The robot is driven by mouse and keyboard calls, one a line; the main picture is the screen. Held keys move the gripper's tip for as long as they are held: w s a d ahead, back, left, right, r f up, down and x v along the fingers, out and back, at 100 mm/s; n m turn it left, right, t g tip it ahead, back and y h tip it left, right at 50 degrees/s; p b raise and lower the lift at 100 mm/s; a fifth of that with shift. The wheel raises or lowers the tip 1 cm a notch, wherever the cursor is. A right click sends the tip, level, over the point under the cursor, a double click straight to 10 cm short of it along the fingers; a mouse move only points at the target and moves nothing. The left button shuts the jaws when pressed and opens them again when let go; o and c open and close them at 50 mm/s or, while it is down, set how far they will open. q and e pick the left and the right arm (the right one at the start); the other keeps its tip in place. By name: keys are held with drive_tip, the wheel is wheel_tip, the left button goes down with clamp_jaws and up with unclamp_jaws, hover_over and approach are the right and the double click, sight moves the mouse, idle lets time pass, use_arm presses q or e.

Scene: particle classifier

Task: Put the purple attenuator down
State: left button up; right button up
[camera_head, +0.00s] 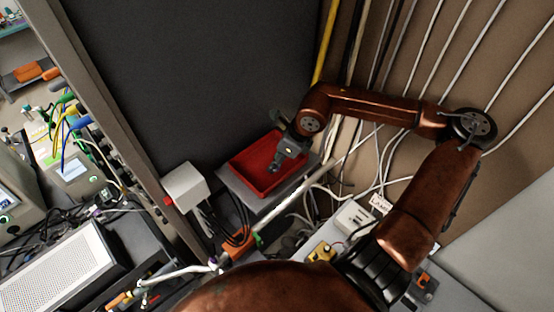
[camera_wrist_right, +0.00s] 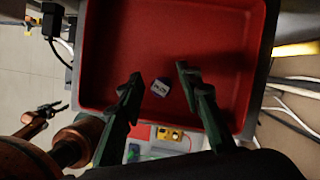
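The purple attenuator (camera_wrist_right: 160,87) is a small block with a pale label on top. In the right wrist view it shows against the red tray (camera_wrist_right: 98,40), between and just beyond the fingertips. It seems to rest on the tray floor, clear of both fingers. My right gripper (camera_wrist_right: 158,76) is open, its two dark fingers spread apart. In the head view my right gripper (camera_head: 274,168) reaches down into the red tray (camera_head: 244,184); the attenuator is too small or hidden to make out there.
A white box (camera_head: 186,186) with black cables stands left of the tray. A dark panel (camera_head: 200,80) rises behind it. Loose white cables (camera_head: 370,165) run on the right. A yellow device (camera_head: 321,252) lies nearer me, also in the wrist view (camera_wrist_right: 170,134).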

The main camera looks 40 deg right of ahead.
use_arm(q)
drive_tip(key=shift+r, duration=0.1)
use_arm(e)
drive_tip(key=shift+r, duration=0.1)
drive_tip(key=shift+s+d+r+p, duration=0.1)
drive_tip(key=shift+r+p, duration=0.25)
drive_tip(key=shift+p, duration=0.1)
drive_tip(key=shift+v, duration=1.25)
use_arm(q)
drive_tip(key=shift+r, duration=0.25)
use_arm(e)
drive_tip(key=v, duration=0.9)
drive_tip(key=shift+r, duration=0.1)
use_arm(q)
drive_tip(key=shift+c, duration=0.4)
use_arm(e)
drive_tip(key=shift+c, duration=0.6)
